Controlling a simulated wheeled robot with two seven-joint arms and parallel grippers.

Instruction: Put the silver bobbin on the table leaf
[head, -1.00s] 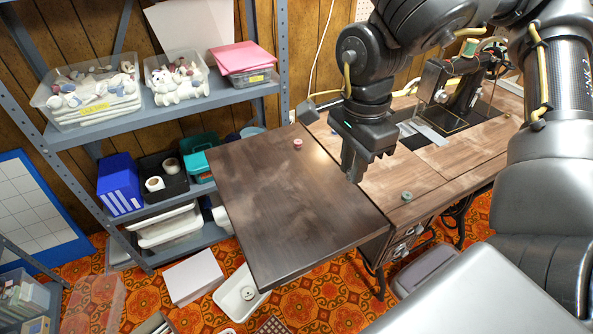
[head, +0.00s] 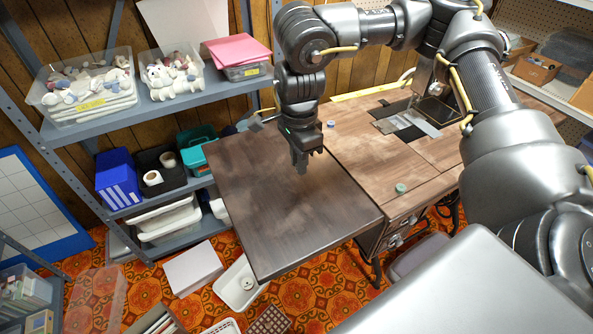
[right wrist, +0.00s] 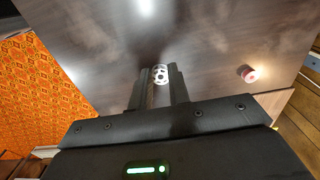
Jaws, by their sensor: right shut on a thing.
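My right gripper (head: 301,172) points down over the dark wooden table leaf (head: 270,220). In the right wrist view, its two fingers (right wrist: 159,88) are shut on the silver bobbin (right wrist: 160,75), a small metal disc with holes at the fingertips. The leaf (right wrist: 110,50) lies behind the bobbin; I cannot tell whether the bobbin touches it. In the head view the bobbin is not discernible at the fingertips. My left gripper is not in view.
A blue bobbin (head: 331,124) and a green one (head: 401,187) sit on the sewing table (head: 385,155). Shelves (head: 160,110) stand left. The leaf's front is clear.

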